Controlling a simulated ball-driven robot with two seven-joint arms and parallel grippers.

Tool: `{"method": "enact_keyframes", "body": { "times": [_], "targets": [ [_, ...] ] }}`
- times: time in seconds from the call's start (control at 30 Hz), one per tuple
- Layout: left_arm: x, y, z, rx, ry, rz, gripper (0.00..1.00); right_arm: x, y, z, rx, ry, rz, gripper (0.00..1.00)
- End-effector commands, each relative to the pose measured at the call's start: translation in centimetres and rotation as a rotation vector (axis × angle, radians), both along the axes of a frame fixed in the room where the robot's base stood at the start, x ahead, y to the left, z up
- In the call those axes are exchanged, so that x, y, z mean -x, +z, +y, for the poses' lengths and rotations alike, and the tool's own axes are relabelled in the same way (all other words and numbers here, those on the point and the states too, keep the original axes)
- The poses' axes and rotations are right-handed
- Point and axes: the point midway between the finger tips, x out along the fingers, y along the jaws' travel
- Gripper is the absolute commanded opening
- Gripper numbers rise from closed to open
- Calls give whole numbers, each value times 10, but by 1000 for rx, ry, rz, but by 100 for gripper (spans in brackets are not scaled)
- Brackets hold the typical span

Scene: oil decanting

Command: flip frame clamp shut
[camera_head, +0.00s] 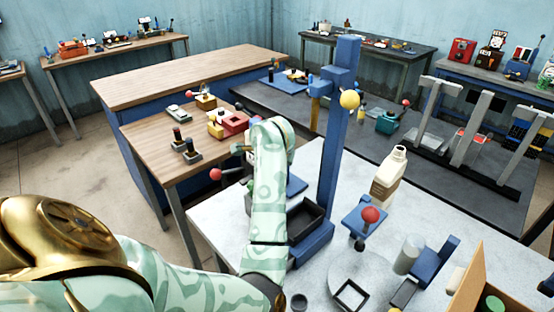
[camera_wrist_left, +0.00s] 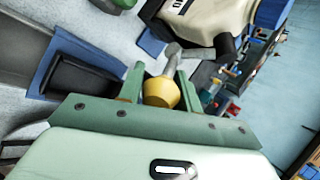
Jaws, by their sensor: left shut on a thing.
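My left gripper shows in the left wrist view (camera_wrist_left: 158,90). Its green fingers are closed on a yellow knob (camera_wrist_left: 160,94), which has a grey lever (camera_wrist_left: 190,52) beyond it. In the head view my pale green left forearm stands upright left of the blue post, and it hides the gripper and whatever it holds. The tall blue post (camera_head: 335,150) carries a blue block (camera_head: 340,80) with a yellow ball (camera_head: 349,98), free of any gripper. I cannot tell which part is the frame clamp or how far it is shut. My right gripper is out of view.
A cream jug (camera_head: 389,180) stands on the grey table (camera_head: 225,222), right of the post. A black tray (camera_head: 300,222) lies at the post's foot. A red-knobbed lever (camera_head: 370,215), a grey cylinder (camera_head: 408,255) and a wooden box (camera_head: 478,280) are at front right.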

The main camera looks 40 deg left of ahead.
Motion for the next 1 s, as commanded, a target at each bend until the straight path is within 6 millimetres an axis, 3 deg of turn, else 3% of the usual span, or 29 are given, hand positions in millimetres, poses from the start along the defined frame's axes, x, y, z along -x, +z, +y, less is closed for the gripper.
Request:
{"method": "enact_keyframes", "body": {
  "times": [0.3,0.87,0.9,0.97,1.0],
  "targets": [
    [0,5,5,139,1,15,0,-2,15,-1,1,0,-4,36],
    [1,1,5,176,0,26,0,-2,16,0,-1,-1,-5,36],
    [1,1,5,176,0,26,37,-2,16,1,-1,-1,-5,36],
    [1,1,5,175,0,25,54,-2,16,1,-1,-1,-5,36],
    [1,2,5,174,1,24,55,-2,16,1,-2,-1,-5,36]
  ]
}}
